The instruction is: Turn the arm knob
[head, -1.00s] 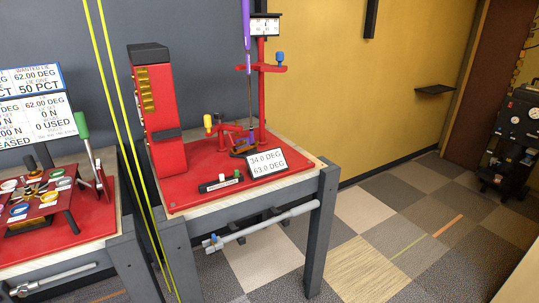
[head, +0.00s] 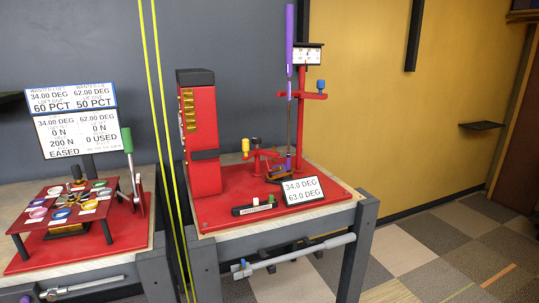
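A red club-bending machine stands on a red base plate (head: 225,213) on the right-hand bench. A purple-gripped club (head: 289,42) stands upright in it, its head low by the clamp. A red side arm on the post (head: 302,120) carries a blue knob (head: 321,86) at its right end. A yellow-topped knob (head: 245,145) stands on the low red linkage (head: 268,155). I cannot tell which of these is the arm knob. A small display (head: 303,190) in front reads 34.0 DEG and 63.0 DEG. Neither of my grippers is in view.
A red tower (head: 200,150) stands left of the club. A left bench holds a red tray table (head: 62,209), a green-handled lever (head: 127,140) and a display board (head: 75,120). Two thin yellow-green poles (head: 165,130) rise between the benches. The floor (head: 430,260) at the right is clear.

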